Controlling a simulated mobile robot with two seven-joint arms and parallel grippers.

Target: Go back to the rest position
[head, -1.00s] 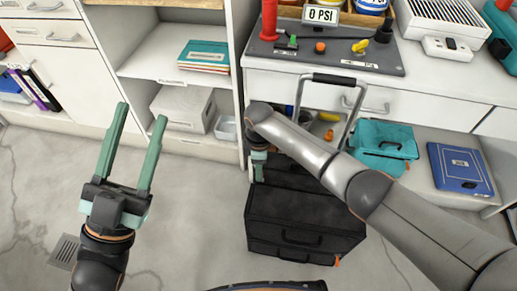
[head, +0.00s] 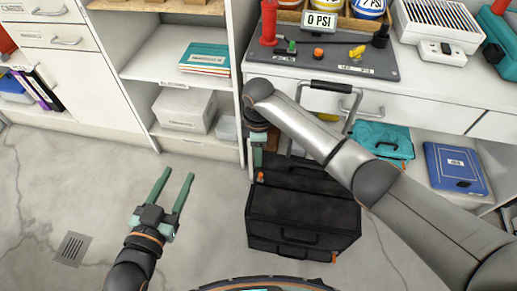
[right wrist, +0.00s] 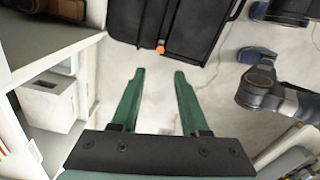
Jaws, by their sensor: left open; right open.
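My left gripper (head: 174,190) is open and empty above the grey floor at the left of the head view, its green fingers pointing up and away. My right arm reaches in from the right, and its gripper (head: 257,158) is beside the shelf's edge, partly hidden by its own wrist. In the right wrist view my right gripper (right wrist: 158,78) is open, with nothing between its two green fingers. A black case (head: 303,207) with a pull handle stands on the floor just right of it. The case also shows beyond the fingertips in the right wrist view (right wrist: 190,22).
A white shelf unit (head: 165,71) holds teal books (head: 205,57) and a white box (head: 183,109). A workbench (head: 425,93) carries a control panel (head: 335,62). The floor at left is clear.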

